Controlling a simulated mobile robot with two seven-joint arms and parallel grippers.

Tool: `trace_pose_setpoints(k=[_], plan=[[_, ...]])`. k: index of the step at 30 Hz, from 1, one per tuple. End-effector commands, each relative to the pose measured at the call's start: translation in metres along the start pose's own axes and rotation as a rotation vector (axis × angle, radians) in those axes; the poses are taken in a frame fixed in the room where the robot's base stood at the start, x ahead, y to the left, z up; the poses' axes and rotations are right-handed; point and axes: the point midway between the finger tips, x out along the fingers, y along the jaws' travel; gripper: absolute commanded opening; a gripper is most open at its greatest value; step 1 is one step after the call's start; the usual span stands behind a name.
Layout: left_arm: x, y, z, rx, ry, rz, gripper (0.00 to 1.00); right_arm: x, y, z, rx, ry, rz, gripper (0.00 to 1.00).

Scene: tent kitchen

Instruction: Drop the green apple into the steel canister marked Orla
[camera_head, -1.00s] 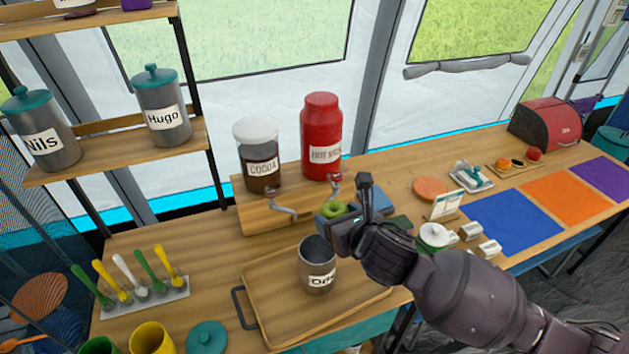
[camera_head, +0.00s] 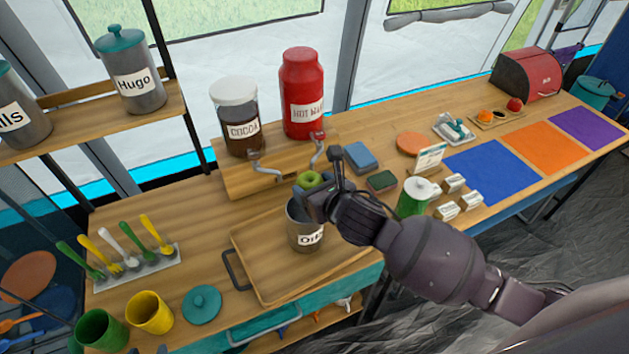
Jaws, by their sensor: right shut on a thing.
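The green apple (camera_head: 311,181) is between the fingers of my right gripper (camera_head: 318,186), which is shut on it. The steel canister marked Orla (camera_head: 304,236) stands upright and without a lid on the wooden tray (camera_head: 262,288). The gripper and apple are over the canister's back right rim in the head view, and the gripper hides part of the opening. I cannot tell the height between apple and rim. My left gripper is not in view.
A teal lid (camera_head: 202,304) lies left of the tray, near a yellow cup (camera_head: 150,313) and a green cup (camera_head: 101,331). Behind the canister, the cocoa jar (camera_head: 238,118) and red hot water container (camera_head: 303,95) stand on a wooden stand with protruding taps (camera_head: 268,171).

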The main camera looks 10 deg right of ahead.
Motion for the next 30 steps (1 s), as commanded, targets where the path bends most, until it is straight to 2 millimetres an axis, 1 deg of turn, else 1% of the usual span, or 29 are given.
trace_pose_setpoints(k=[8,9,11,12,14,23,26,30], plan=[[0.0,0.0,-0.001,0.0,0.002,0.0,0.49,0.0,0.0,0.0,0.0,-0.001,0.0,0.41],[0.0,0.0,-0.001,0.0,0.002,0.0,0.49,0.0,0.0,0.0,0.0,-0.001,0.0,0.73],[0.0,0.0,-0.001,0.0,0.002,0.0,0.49,0.0,0.0,0.0,0.0,-0.001,0.0,0.82],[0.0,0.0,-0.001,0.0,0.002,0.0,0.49,0.0,0.0,0.0,0.0,-0.001,-0.001,0.88],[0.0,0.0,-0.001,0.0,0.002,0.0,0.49,0.0,0.0,0.0,0.0,-0.001,-0.001,0.97],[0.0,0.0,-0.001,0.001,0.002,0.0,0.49,-0.001,0.0,-0.001,-0.001,0.0,-0.001,0.97],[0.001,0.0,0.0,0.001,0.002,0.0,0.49,-0.007,-0.001,-0.001,-0.001,0.0,-0.001,0.97],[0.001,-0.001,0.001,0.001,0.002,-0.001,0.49,-0.024,-0.001,-0.001,-0.003,-0.001,-0.001,0.97]])
